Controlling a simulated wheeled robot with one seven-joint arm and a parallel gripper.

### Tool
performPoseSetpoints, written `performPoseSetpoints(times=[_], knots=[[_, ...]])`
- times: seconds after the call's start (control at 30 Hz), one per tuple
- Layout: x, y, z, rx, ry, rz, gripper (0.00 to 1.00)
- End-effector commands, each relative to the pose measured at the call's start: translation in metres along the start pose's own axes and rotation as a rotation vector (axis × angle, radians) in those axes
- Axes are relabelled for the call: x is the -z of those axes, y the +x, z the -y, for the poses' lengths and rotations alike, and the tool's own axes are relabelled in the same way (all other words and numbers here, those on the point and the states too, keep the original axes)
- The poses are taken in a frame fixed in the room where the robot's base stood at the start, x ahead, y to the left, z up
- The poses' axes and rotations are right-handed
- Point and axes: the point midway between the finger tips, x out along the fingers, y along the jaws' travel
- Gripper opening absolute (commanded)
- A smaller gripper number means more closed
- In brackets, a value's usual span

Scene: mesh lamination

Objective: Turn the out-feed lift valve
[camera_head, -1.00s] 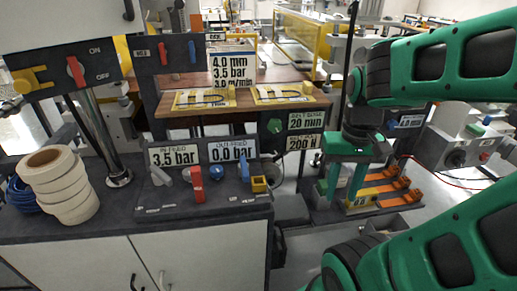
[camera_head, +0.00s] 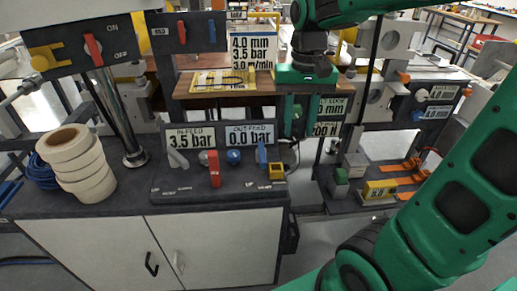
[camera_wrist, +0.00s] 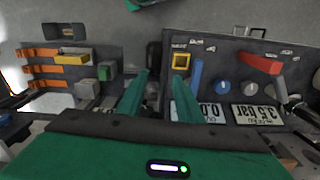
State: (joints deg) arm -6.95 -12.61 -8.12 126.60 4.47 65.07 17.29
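The out-feed panel reads 0.0 bar (camera_head: 250,134). Below it is an upright blue lever (camera_head: 262,155), which I take for the out-feed lift valve, beside a round blue knob (camera_head: 233,157). The wrist view also shows the blue lever (camera_wrist: 197,77) and blue knob (camera_wrist: 222,87), just right of my fingers. My gripper (camera_head: 298,130) points down with its two green fingers apart and nothing between them. It is up and to the right of the lever, not touching it. The gap between the fingers also shows in the wrist view (camera_wrist: 158,85).
A yellow square frame (camera_head: 277,171) sits beside the blue lever. The in-feed panel (camera_head: 190,139) reads 3.5 bar, with a red lever (camera_head: 214,168) below. White tape rolls (camera_head: 78,165) stand at the left. A yellow block (camera_head: 380,189) and orange forks lie at the right.

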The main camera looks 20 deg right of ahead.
Motion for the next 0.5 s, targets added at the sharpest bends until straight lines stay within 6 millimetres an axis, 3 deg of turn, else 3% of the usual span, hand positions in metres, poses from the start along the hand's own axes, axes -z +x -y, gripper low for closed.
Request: performPoseSetpoints(times=[0.03,0.1,0.2,0.37,0.5], knots=[[0.008,-0.004,0.026,-0.001,-0.03,0.002,0.33],[0.014,-0.009,0.053,0.0,-0.051,0.001,0.33],[0.018,-0.012,0.078,0.001,-0.069,0.002,0.33],[0.02,-0.008,0.091,0.001,-0.077,0.003,0.33],[0.019,0.01,0.09,0.0,-0.076,0.005,0.33]])
